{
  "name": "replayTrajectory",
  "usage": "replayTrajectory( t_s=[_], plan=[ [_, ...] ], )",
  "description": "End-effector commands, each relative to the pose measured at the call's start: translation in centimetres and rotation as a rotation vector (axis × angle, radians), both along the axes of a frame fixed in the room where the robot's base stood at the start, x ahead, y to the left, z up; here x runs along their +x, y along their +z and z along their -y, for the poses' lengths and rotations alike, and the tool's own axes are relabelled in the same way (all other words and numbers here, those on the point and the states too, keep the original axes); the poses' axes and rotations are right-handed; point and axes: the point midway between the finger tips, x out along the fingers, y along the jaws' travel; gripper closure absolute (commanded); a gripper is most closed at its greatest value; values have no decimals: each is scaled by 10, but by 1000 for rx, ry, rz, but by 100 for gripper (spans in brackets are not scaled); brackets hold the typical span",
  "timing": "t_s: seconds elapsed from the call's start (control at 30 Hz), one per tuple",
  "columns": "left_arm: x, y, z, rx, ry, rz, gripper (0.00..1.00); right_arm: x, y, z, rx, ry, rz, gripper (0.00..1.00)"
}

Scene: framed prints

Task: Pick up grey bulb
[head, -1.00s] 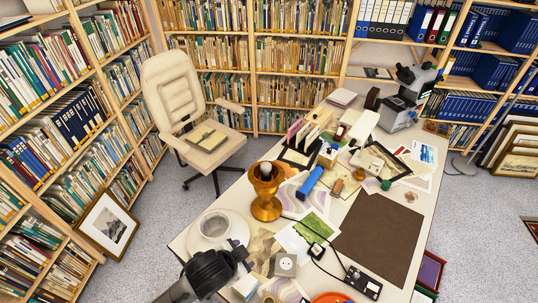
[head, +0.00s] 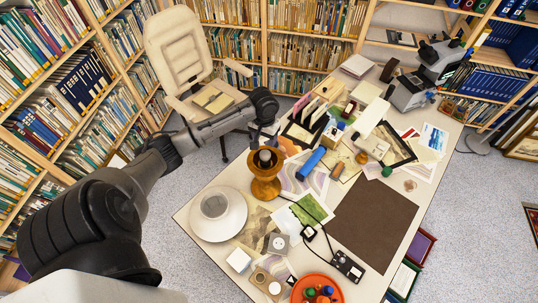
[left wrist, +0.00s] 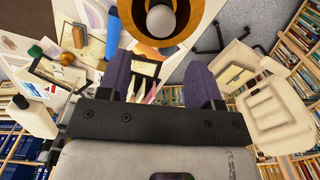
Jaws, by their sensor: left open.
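The grey bulb (head: 265,156) sits in the mouth of an amber-brown goblet-shaped stand (head: 265,185) on the table. In the left wrist view the bulb (left wrist: 161,21) shows inside the stand's round rim (left wrist: 138,24), at the top of the picture. My left gripper (head: 263,138) is over the stand, close to the bulb. In the left wrist view its two purple-padded fingers (left wrist: 159,70) are spread apart with nothing between them, and the bulb lies beyond their tips. My right gripper is not in view.
A brown mat (head: 372,222) covers the table's right part. A cream chair (head: 184,55) stands behind.

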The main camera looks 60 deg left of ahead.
Motion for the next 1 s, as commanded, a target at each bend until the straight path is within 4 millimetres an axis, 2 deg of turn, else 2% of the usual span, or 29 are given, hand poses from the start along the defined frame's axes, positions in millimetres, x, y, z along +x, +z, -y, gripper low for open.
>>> replayTrajectory(
  t_s=[0.4, 0.53, 0.77, 1.0],
  plan=[
    [0, -63, 0, 2, 21, -1, 41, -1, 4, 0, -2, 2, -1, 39],
    [0, -76, 0, 1, 20, 1, 41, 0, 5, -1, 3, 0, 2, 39],
    [0, -86, 0, 2, 18, 1, 41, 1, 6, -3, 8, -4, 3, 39],
    [-2, -116, -1, 1, 20, 0, 41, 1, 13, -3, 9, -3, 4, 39]
  ],
)
